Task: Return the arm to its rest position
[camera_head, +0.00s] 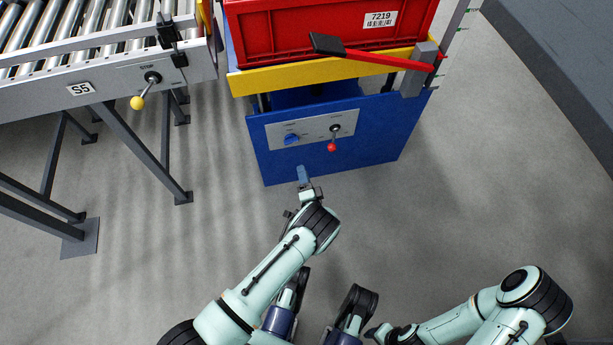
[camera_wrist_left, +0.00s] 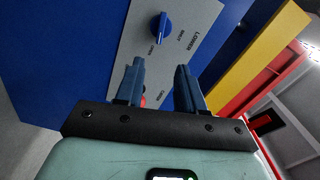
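My left gripper (camera_head: 303,175) is in front of the lower part of a blue cabinet (camera_head: 380,140), below its grey control panel (camera_head: 312,128). In the left wrist view, my left gripper (camera_wrist_left: 160,70) has its two fingers apart with nothing held between them. A blue knob (camera_wrist_left: 161,28) on the panel shows beyond the fingertips. A red-tipped lever (camera_head: 332,146) is on the panel; a bit of red shows beside the left finger in the wrist view. My right arm (camera_head: 470,318) is folded low at the right; its finger opening is not clear.
A red crate (camera_head: 300,30) labelled 7219 sits on a yellow-edged platform (camera_head: 275,80), with a red arm (camera_head: 375,58) across its front. A roller conveyor (camera_head: 60,40) on dark legs stands at the left, with a yellow-knobbed lever (camera_head: 138,102). Open grey floor (camera_head: 480,190) lies at right.

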